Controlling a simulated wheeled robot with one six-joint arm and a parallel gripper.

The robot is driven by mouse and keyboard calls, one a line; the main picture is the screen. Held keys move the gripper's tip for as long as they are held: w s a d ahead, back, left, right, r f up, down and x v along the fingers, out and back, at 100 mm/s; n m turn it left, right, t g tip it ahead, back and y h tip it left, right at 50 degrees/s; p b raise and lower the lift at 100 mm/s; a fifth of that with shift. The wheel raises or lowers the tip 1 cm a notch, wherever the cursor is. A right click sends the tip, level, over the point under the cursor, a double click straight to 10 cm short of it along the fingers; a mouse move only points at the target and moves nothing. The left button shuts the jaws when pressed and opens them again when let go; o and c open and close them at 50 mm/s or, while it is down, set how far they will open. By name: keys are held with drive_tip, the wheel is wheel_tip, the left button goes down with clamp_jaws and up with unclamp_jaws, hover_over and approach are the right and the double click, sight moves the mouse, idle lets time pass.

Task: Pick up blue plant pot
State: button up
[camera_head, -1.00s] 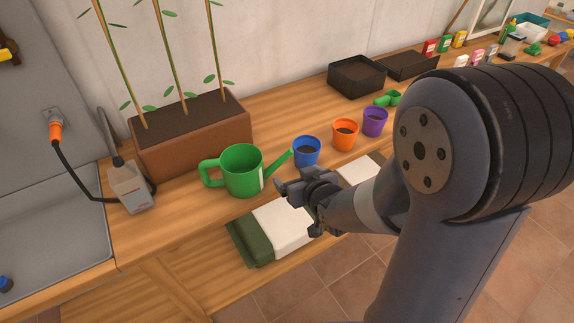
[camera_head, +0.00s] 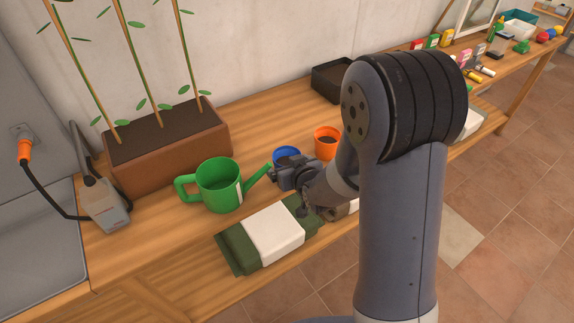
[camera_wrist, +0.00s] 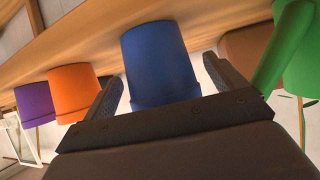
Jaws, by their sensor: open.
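The blue plant pot (camera_head: 286,154) stands on the wooden bench, mostly hidden behind my gripper (camera_head: 285,172) in the head view. In the wrist view the blue pot (camera_wrist: 158,65) sits in the middle, between the two spread fingers of my gripper (camera_wrist: 165,85). The wrist picture appears upside down. The fingers are open, one on each side of the pot. Whether either finger touches it, I cannot tell.
A green watering can (camera_head: 219,185) stands left of the pot, its spout close to my gripper. An orange pot (camera_head: 327,142) stands to the right; a purple pot (camera_wrist: 35,103) is beyond it. A brown planter (camera_head: 170,150) with tall stems stands behind. A green-and-white bag (camera_head: 272,234) lies below.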

drive_tip(key=c, duration=1.2)
